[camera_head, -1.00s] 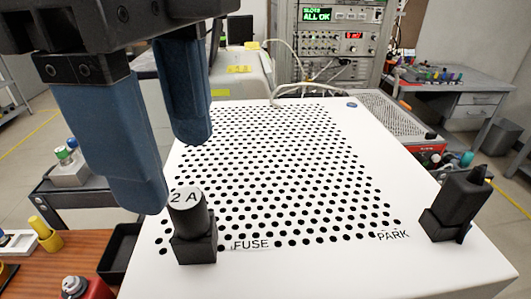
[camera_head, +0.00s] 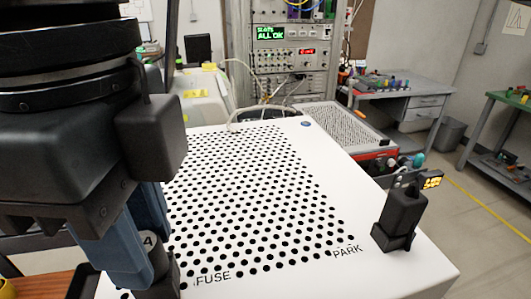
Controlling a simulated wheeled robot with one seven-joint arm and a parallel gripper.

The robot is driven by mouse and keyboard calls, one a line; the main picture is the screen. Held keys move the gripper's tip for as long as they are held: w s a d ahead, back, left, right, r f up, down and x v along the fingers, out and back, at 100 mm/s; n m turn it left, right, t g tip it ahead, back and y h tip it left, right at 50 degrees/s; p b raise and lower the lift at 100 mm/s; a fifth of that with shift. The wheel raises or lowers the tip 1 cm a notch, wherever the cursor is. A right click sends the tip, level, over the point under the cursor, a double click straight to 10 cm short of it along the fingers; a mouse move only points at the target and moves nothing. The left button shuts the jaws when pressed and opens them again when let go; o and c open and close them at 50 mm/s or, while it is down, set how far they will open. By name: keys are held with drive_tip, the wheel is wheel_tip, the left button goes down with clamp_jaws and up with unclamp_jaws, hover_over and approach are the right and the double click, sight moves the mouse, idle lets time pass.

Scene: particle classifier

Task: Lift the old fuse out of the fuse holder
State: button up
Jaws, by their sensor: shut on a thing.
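My gripper (camera_head: 142,252) is at the lower left with its two blue fingers shut on the old fuse (camera_head: 149,241). The fuse is a dark cylinder with a pale top label, of which only the "A" shows. The near finger hides most of the fuse. The black fuse holder (camera_head: 160,282) is directly below it, beside the printed word FUSE on the white perforated top. I cannot tell how far the fuse sits in the holder.
A black block (camera_head: 400,220) stands by the word PARK at the right edge of the white perforated top (camera_head: 330,285). A small yellow display (camera_head: 432,182) is just behind it. An instrument rack (camera_head: 290,55) reads ALL OK at the back. The perforated middle is clear.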

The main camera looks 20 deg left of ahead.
clamp_jaws()
drive_tip(key=shift+r, duration=0.45)
drive_tip(key=r+b, duration=0.1)
drive_tip(key=r, duration=0.2)
drive_tip(key=shift+d+r, duration=0.15)
drive_tip(key=shift+d, duration=0.05)
drive_tip(key=d+r+b, duration=0.1)
drive_tip(key=d+r, duration=0.2)
drive_tip(key=d, duration=0.2)
drive_tip(key=s+d+r+b, duration=0.1)
drive_tip(key=d+r, duration=0.2)
drive_tip(key=d, duration=0.3)
drive_tip(key=shift+d+r+b, duration=0.15)
drive_tip(key=shift+r+b, duration=0.15)
drive_tip(key=shift+r, duration=0.1)
